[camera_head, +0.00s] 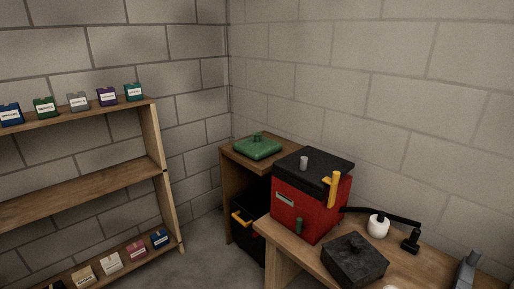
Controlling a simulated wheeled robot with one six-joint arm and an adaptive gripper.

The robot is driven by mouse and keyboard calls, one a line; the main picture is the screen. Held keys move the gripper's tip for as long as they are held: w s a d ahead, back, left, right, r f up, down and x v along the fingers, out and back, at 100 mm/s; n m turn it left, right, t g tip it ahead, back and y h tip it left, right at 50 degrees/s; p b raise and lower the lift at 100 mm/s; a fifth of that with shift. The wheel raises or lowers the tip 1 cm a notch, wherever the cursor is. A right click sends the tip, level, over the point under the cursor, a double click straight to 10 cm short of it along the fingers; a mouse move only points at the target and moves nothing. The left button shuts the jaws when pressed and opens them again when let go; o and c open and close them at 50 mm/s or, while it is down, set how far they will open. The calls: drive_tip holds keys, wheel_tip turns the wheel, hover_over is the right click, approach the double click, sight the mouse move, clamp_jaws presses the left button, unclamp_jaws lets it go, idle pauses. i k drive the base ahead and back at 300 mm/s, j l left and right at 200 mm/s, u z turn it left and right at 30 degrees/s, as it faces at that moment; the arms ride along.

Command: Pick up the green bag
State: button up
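A dark green bag (45,108) with a white label stands upright on the top board of the wooden shelf at the left. It is between a blue bag (11,115) and a grey bag (78,102). A purple bag (107,97) and a teal bag (133,92) stand further right on the same board. The labels are too small to read surely. My gripper is not visible in this view.
The wooden shelf (95,192) has an empty middle board and several bags on its bottom board. A small cabinet bears a flat green object (257,148). A red box (303,205) and a dark block (354,262) stand on a table. Grey floor shows between.

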sight(257, 147)
drive_tip(key=i+j+z, duration=0.1)
drive_tip(key=i+j, duration=0.25)
drive_tip(key=i, duration=0.15)
drive_tip(key=i+j+z, duration=0.1)
drive_tip(key=i+j, duration=0.3)
drive_tip(key=i, duration=0.1)
